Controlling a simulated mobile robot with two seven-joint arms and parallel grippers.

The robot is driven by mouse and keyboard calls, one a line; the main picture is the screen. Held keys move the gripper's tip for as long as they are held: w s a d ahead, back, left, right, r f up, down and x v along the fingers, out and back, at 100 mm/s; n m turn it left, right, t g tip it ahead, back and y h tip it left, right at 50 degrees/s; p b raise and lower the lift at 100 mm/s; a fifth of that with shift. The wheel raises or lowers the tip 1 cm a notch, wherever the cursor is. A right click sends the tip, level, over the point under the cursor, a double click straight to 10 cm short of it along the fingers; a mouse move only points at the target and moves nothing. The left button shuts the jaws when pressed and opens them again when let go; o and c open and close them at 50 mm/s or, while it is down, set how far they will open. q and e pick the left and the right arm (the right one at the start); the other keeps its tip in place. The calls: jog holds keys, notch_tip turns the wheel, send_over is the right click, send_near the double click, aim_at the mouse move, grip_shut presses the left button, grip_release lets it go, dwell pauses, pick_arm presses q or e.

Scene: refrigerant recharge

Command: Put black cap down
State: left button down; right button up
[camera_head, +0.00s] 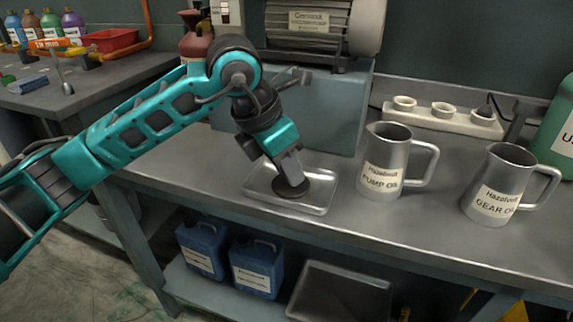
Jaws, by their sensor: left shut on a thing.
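The black cap (291,188) is a dark round disc at the tip of my left gripper (289,172). My left gripper points down and is shut on the cap. The cap is over the shallow metal tray (322,201) on the workbench. I cannot tell whether the cap touches the tray's floor. The gripper's fingers hide part of the cap's top. My right gripper is not in view.
A metal pump oil jug (382,160) stands right of the tray, with a gear oil jug (497,185) farther right. A vacuum pump (308,25) sits on a grey block (343,115) behind. Blue canisters (257,267) stand on the lower shelf.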

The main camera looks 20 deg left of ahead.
pick_arm(q)
jog(key=c, duration=0.9)
grip_release()
jog(key=shift+f, duration=0.1)
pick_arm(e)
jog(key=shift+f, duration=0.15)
pick_arm(q)
jog(key=shift+r, duration=0.3)
jog(key=p+v, duration=0.3)
jog(key=v, duration=0.8)
jog(key=shift+s+a+r, duration=0.1)
jog(key=shift+s+r, duration=0.05)
jog(key=shift+r, duration=0.15)
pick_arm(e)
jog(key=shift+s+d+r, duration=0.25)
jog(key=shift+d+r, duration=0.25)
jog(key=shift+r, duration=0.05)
pick_arm(q)
jog(key=shift+s, duration=0.1)
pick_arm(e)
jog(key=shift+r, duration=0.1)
